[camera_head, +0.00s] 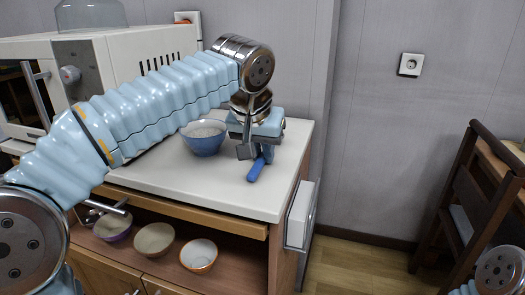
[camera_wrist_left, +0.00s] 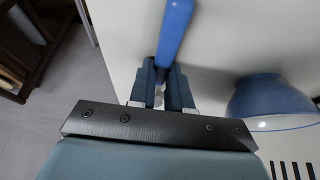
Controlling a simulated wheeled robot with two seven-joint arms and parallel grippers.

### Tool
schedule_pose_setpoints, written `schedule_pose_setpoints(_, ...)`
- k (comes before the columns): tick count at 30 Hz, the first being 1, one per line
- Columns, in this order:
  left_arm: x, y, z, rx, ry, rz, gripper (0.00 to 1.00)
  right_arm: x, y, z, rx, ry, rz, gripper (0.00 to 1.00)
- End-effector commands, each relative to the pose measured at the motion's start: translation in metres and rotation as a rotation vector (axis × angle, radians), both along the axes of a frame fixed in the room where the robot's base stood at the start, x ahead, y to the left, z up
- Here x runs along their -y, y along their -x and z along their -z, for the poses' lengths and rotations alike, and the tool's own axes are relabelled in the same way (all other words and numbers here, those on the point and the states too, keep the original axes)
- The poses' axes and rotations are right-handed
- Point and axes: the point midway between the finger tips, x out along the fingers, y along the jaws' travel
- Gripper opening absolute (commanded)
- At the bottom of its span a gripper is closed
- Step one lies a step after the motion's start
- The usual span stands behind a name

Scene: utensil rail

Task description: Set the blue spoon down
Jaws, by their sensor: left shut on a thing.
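The blue spoon (camera_head: 257,169) is in my left gripper (camera_head: 249,151), low over the white counter top (camera_head: 220,196) near its right end. Its blue handle sticks out below the fingers in the head view. In the left wrist view the blue handle (camera_wrist_left: 175,30) runs up from between the two dark fingers (camera_wrist_left: 163,95), which are shut on it. The far part of the spoon is hidden by the gripper. I cannot tell whether the handle touches the counter. My right gripper is not in view; only part of my right arm shows at the lower right corner.
A blue bowl (camera_head: 203,138) stands on the counter just left of my left gripper; it also shows in the left wrist view (camera_wrist_left: 272,100). A white microwave (camera_head: 105,65) fills the counter's left. Several bowls sit on the shelf below. The counter's front right is clear.

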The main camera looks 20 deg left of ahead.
Motion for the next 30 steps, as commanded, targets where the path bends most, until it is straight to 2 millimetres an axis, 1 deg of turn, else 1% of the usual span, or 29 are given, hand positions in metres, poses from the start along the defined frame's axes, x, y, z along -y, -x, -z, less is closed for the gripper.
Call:
schedule_pose_setpoints(1, 0.001, 0.002, 0.021, -0.051, -0.011, -0.003, 0.00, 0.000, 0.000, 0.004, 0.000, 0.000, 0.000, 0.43)
schedule_pose_setpoints(8, 0.000, 0.002, 0.022, -0.052, -0.011, -0.007, 0.00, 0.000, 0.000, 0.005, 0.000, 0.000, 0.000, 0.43)
schedule_pose_setpoints(9, 0.000, 0.002, 0.022, -0.052, -0.011, -0.007, 0.24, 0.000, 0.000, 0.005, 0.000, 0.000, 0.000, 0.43)
schedule_pose_setpoints(12, -0.001, 0.002, 0.022, -0.053, -0.012, -0.008, 0.39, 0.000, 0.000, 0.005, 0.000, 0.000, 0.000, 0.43)
schedule_pose_setpoints(14, -0.001, 0.001, 0.022, -0.053, -0.012, -0.008, 0.48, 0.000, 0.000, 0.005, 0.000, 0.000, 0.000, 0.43)
schedule_pose_setpoints(24, -0.002, 0.002, 0.021, -0.052, -0.014, -0.008, 0.48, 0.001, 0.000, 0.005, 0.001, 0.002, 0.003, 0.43)
schedule_pose_setpoints(26, -0.002, 0.003, 0.016, -0.049, -0.013, -0.007, 0.48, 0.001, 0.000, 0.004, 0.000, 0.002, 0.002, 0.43)
schedule_pose_setpoints(29, -0.002, 0.009, 0.001, -0.043, -0.011, -0.007, 0.48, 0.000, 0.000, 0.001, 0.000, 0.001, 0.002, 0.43)
schedule_pose_setpoints(30, -0.001, 0.012, -0.007, -0.039, -0.010, -0.007, 0.48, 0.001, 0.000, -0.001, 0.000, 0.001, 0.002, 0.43)
